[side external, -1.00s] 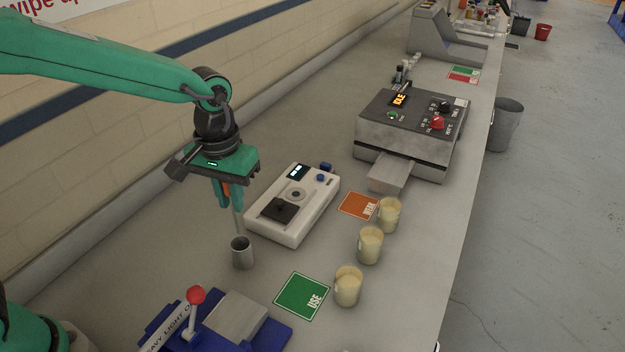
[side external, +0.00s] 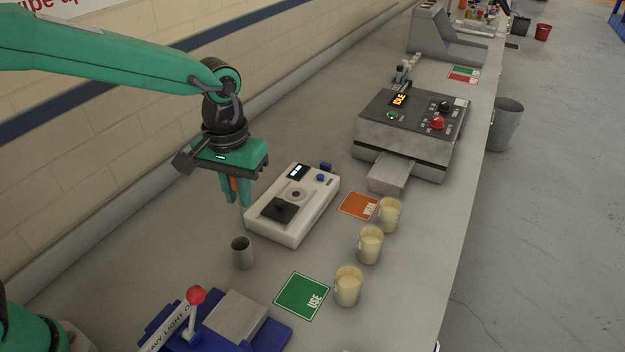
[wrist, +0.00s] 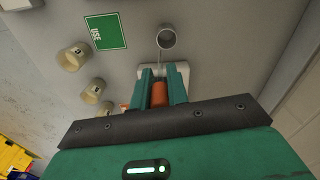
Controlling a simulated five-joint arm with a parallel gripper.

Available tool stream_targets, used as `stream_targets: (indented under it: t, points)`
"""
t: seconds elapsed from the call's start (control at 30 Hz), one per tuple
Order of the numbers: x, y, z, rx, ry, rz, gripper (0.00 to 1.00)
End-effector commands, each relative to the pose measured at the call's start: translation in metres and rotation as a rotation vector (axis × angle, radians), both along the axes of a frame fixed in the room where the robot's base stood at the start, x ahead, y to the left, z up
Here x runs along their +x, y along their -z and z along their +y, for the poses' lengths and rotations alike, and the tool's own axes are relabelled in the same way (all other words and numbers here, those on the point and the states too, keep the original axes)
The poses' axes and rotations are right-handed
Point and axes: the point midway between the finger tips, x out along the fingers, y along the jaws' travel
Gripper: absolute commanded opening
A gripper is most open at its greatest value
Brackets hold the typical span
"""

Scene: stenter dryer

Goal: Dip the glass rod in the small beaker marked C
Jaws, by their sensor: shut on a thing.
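My gripper (side external: 238,195) is shut on the glass rod's orange grip (wrist: 159,94). The thin clear rod (wrist: 158,58) hangs down from it and is hard to see in the side view. The rod is above and behind the grey metal cup (side external: 242,254), which also shows in the wrist view (wrist: 167,37).
A white instrument (side external: 291,206) stands just right of my gripper. A green USE card (side external: 302,296) and an orange card (side external: 359,205) lie by the beakers. A grey IDLE machine (side external: 412,130) stands behind them. A blue lever device (side external: 270,333) is in front.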

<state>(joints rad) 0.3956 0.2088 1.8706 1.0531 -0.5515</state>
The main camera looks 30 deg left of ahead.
Motion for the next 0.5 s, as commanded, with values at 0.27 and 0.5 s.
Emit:
stream_targets:
  t: [0.27,0.5]
  points:
    - [0.018,-0.007,-0.053,0.0,0.006,0.001,0.0]
    - [0.027,-0.013,-0.117,0.0,0.006,0.004,0.0]
